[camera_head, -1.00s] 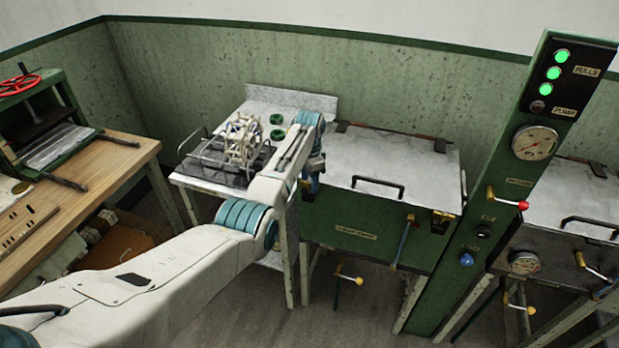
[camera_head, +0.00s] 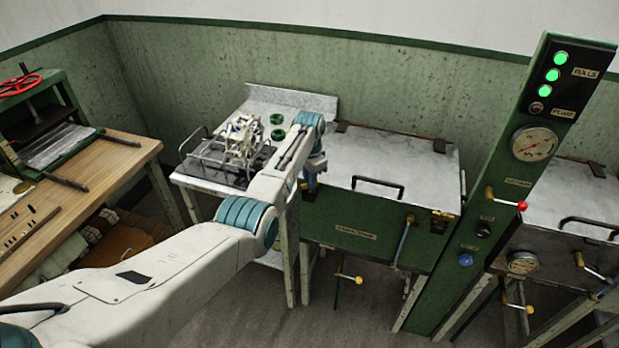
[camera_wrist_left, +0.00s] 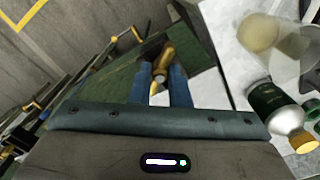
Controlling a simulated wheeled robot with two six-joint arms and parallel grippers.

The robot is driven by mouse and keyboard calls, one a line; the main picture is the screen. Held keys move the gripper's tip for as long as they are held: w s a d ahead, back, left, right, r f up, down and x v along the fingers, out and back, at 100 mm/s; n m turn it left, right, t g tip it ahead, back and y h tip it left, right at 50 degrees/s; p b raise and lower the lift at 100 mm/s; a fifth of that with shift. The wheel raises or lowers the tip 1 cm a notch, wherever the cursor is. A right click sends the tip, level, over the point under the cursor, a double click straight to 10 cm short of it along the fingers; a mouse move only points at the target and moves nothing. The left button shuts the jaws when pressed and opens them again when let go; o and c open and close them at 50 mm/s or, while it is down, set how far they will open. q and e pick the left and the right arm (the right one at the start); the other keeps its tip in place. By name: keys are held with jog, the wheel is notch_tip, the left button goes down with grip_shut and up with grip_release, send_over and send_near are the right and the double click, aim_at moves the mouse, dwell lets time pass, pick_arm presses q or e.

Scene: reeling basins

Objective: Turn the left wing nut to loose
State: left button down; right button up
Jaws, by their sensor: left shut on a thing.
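The left wing nut (camera_wrist_left: 166,58) is a brass-coloured piece at the front left corner of the left basin. It shows in the left wrist view between my blue fingertips; in the head view my arm and gripper hide it. My left gripper (camera_wrist_left: 162,78) is shut on it, and in the head view the gripper (camera_head: 312,183) shows partly, below the wrist. The basin's metal lid (camera_head: 385,160) lies flat and closed. A second wing nut (camera_head: 441,214) is at the lid's front right corner. My right gripper is out of view.
A small table (camera_head: 207,184) with a white reel (camera_head: 240,135) and green rings stands left of the basin. A green gauge column (camera_head: 500,175) stands to the right. The left wrist view shows a dark bottle (camera_wrist_left: 278,108) and a pale cup close to my gripper's right.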

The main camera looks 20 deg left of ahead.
pick_arm(q)
jog(key=n+p, duration=0.1)
jog(key=n, duration=0.2)
jog(key=shift+r+n, duration=0.15)
jog(key=shift+n, duration=0.15)
jog(key=n+p, duration=0.1)
jog(key=n, duration=0.2)
jog(key=shift+n, duration=0.3)
jog(key=n, duration=0.3)
jog(key=shift+n+p, duration=0.3)
jog(key=c, duration=2.2)
grip_release()
jog(key=n, duration=0.3)
jog(key=c, duration=2)
grip_release()
jog(key=shift+n, duration=1)
jog(key=shift+c, duration=0.2)
jog(key=o, duration=1)
jog(key=shift+c, duration=0.2)
